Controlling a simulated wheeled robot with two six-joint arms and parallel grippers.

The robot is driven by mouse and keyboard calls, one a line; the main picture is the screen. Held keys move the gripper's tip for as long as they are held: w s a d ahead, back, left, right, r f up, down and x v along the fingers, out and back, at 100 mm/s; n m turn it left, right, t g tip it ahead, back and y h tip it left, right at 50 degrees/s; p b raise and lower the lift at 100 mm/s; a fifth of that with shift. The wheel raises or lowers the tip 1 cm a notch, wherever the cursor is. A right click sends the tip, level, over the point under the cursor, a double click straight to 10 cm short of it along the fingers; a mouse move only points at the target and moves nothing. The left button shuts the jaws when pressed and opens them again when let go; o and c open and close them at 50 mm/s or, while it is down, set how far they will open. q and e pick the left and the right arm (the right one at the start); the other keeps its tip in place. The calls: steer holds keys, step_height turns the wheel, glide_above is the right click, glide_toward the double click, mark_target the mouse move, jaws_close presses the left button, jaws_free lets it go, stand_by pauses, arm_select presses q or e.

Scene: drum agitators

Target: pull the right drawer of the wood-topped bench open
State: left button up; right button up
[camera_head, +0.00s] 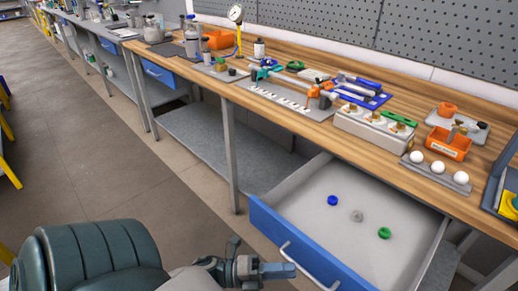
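The right drawer (307,257) of the wood-topped bench (390,165) stands pulled out, showing its pale inside. Its blue front has a silver bar handle (306,264). In the drawer lie a blue cap (333,200), a grey cap (357,216) and a green cap (384,233). My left gripper (280,270) is at the bottom of the view, with its fingertips just left of the handle and close to it. I cannot tell whether it touches the handle, or whether its fingers are open or shut. My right gripper is out of view.
A shut blue drawer (159,73) is further left under the bench. A grey lower shelf (225,145) and a bench leg (230,155) are left of the open drawer. The benchtop holds tools, an orange bin (446,143) and white balls (437,167).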

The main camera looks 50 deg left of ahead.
arm_select(q)
steer(key=v, duration=0.6)
steer(key=shift+s+a, duration=0.15)
steer(key=shift+s, duration=0.05)
steer(key=shift+f, duration=0.1)
